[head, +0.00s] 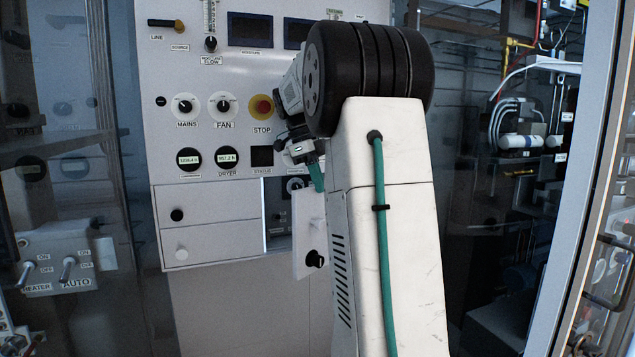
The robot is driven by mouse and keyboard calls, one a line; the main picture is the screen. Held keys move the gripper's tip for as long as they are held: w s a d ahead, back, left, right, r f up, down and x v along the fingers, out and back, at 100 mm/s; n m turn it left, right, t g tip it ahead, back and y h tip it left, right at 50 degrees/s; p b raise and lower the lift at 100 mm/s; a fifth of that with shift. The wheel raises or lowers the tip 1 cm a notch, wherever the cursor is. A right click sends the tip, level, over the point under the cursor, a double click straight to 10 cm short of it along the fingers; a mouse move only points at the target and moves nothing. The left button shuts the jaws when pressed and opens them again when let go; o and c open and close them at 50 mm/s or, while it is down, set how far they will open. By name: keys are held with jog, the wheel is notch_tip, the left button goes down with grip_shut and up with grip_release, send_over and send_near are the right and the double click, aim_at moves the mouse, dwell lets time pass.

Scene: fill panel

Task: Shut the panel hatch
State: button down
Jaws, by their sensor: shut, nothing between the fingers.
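The panel hatch (309,232) is a white door with a black knob (315,259) low on it. It stands open, swung out from the panel at the right of its opening. The opening (277,216) shows a recess with a round dial and small labelled parts inside. My arm covers the hatch's right side. My gripper (297,147) is partly seen above the hatch, in front of the panel and left of my large black joint. It is shut and looks empty. Its fingertips are small and dark, and I cannot tell whether they touch anything.
The white panel (215,110) carries dials, a red STOP button (262,107) and displays. A closed white door (193,246) lies left of the opening. A box with toggle switches (62,258) stands at left. Pipes and a metal frame (585,180) bound the right.

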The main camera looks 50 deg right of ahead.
jog(key=w, duration=0.3)
jog(key=shift+a, duration=0.15)
dwell(0.3)
